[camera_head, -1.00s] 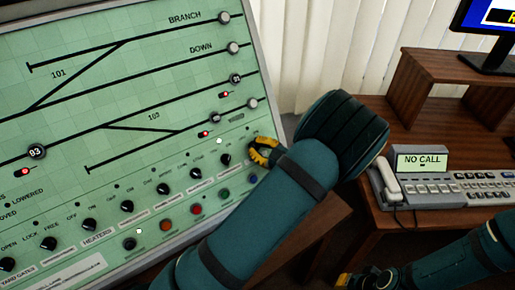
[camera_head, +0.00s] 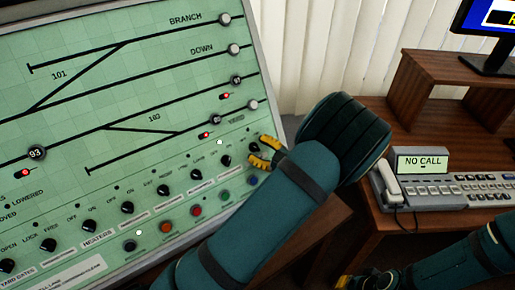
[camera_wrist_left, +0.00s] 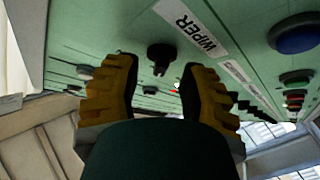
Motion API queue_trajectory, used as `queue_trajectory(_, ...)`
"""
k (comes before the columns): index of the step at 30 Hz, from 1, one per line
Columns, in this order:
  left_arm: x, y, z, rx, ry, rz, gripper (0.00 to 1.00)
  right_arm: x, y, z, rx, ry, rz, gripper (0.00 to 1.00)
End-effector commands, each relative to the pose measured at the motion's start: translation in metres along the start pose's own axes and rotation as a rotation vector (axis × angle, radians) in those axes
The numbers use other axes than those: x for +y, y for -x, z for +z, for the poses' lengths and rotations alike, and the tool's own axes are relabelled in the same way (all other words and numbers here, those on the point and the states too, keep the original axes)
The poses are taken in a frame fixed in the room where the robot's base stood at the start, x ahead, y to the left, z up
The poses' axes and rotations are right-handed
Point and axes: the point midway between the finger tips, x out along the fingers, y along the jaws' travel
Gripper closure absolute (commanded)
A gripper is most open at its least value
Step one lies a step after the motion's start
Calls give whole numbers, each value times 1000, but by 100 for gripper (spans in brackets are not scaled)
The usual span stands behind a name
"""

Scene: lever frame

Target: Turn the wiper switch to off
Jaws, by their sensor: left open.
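The wiper switch is a small black knob (camera_wrist_left: 161,56) beside the white WIPER label (camera_wrist_left: 186,25) on the green panel. In the head view it seems to be the rightmost knob (camera_head: 254,147) of the lower row, partly close behind my fingers. My left gripper (camera_head: 266,153) is open in front of it. In the left wrist view the yellow fingers (camera_wrist_left: 158,80) stand apart, with the knob just beyond and between their tips; no contact shows. I cannot read which position the knob points to. My right gripper (camera_head: 348,281) shows only in part at the bottom edge.
The neighbouring black knob (camera_head: 226,160) and coloured buttons, such as the blue one (camera_wrist_left: 295,38), are close by on the sloping green panel (camera_head: 120,95). A wooden desk (camera_head: 385,235) with a telephone console (camera_head: 450,190) stands at the right.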

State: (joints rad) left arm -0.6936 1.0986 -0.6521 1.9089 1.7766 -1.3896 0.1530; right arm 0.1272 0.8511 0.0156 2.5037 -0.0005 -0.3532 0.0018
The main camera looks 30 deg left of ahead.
Motion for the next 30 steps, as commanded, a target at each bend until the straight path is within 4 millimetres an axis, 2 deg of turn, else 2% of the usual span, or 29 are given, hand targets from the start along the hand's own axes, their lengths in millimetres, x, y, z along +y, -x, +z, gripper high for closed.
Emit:
queue_trajectory(9, 1, 62, 0, -3, 1, 3, 59, 0, 0, 0, 0, 0, 0, 100)
queue_trajectory(15, 0, 94, 0, -1, 1, 2, 59, 0, 0, 0, 0, 0, 0, 100)
queue_trajectory(21, 0, 110, 0, 0, 1, 0, 59, 0, 0, 0, 0, 0, 0, 100)
queue_trajectory(30, 0, 111, 0, 0, 0, 0, 59, 0, 0, 0, 0, 0, 0, 100)
